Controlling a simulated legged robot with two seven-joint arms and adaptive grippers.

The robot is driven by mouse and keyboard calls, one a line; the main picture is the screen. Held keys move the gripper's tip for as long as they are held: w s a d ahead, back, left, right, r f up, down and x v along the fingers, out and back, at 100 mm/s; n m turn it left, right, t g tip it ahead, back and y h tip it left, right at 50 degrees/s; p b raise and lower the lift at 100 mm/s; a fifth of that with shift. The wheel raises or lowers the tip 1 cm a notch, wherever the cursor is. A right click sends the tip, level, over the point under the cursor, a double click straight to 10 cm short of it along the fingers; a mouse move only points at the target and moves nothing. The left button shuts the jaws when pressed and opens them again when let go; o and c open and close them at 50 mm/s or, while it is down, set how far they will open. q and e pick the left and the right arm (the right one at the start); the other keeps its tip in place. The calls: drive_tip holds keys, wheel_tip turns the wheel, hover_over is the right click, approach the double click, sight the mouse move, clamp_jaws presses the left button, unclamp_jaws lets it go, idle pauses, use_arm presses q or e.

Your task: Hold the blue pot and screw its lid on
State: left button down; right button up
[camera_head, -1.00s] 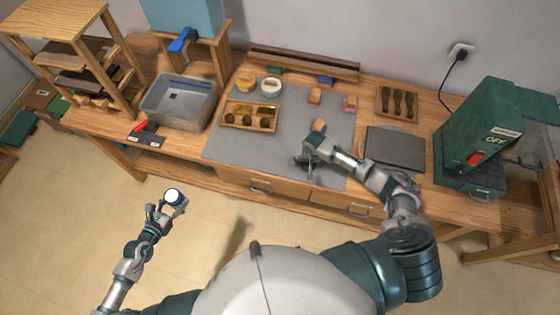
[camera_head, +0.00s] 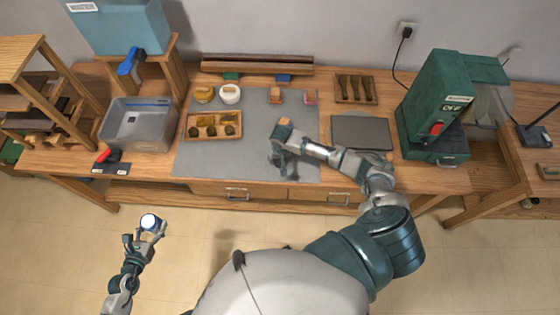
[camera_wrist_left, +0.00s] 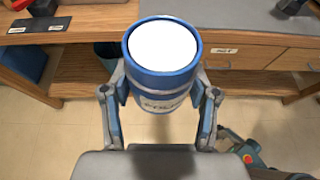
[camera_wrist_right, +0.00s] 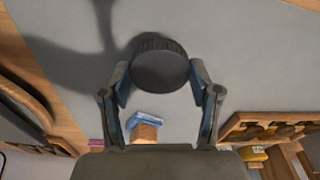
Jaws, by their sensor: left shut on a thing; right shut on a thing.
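The blue pot (camera_wrist_left: 160,82) is gripped in my left gripper (camera_wrist_left: 162,92), its round white top facing up and no lid on it. In the head view the pot (camera_head: 149,222) is held in front of the workbench, above the floor, by my left gripper (camera_head: 146,236). My right gripper (camera_wrist_right: 160,80) is shut on a dark round lid with a ribbed edge (camera_wrist_right: 160,64). In the head view my right gripper (camera_head: 280,158) is over the grey mat; the lid is hard to make out there. Pot and lid are well apart.
The grey mat (camera_head: 205,160) lies on the workbench. A wooden tray (camera_head: 214,136), two round tubs (camera_head: 230,94) and small blocks stand around it. A grey bin (camera_head: 140,124) is at left, a green machine (camera_head: 437,100) at right. Space around the pot is free.

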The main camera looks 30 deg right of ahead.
use_arm(q)
drive_tip(key=shift+f+b, duration=0.35)
use_arm(e)
drive_tip(key=s+a+r, duration=0.1)
drive_tip(key=s+a, duration=0.3)
drive_tip(key=s, duration=0.3)
drive_tip(key=s+a+r, duration=0.1)
drive_tip(key=s+a, duration=0.3)
drive_tip(key=s, duration=0.3)
drive_tip(key=shift+r, duration=0.15)
drive_tip(key=shift+w, duration=0.1)
